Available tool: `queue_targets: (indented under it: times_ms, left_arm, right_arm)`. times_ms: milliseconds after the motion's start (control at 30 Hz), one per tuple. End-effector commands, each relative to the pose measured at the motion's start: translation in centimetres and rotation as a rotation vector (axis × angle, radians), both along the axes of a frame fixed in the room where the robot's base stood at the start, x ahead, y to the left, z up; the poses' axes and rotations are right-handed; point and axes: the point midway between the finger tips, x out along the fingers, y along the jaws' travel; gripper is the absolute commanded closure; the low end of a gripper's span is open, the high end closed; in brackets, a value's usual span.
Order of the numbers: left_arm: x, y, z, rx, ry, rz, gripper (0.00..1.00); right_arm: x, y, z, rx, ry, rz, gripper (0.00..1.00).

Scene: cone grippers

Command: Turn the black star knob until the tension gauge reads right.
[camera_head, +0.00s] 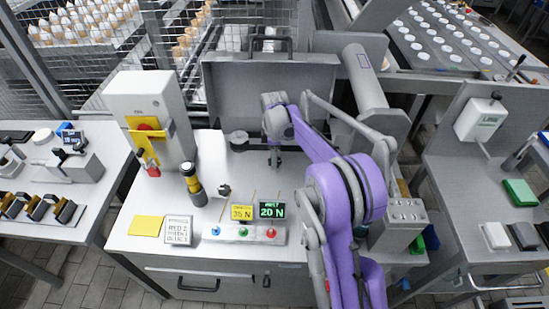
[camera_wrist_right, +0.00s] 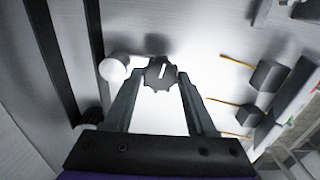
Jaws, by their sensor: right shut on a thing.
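The black star knob (camera_wrist_right: 160,77) shows in the right wrist view, with a white mark on its face. My right gripper (camera_wrist_right: 161,74) is shut on it, one finger on each side. In the head view my right gripper (camera_head: 275,158) reaches down to the bench top behind the displays, and the knob is mostly hidden there. The green display (camera_head: 272,210) reads 20 N. The yellow display (camera_head: 242,213) beside it reads 35 N. My left gripper is not in view.
A control strip (camera_head: 243,233) with coloured buttons lies in front of the displays. A black and yellow cylinder (camera_head: 193,184) and a grey cabinet with a yellow front plate (camera_head: 147,130) stand to the left. A grey spool (camera_head: 238,140) stands behind.

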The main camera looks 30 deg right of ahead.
Motion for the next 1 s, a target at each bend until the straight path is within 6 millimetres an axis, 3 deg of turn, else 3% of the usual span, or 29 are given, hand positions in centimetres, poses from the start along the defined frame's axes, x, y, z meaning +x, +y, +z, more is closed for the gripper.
queue_targets:
  times_ms: [1000]
  left_arm:
    - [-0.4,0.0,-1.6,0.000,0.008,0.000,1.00]
  right_arm:
    - [0.1,-0.1,0.0,-0.001,-0.001,-0.956,0.99]
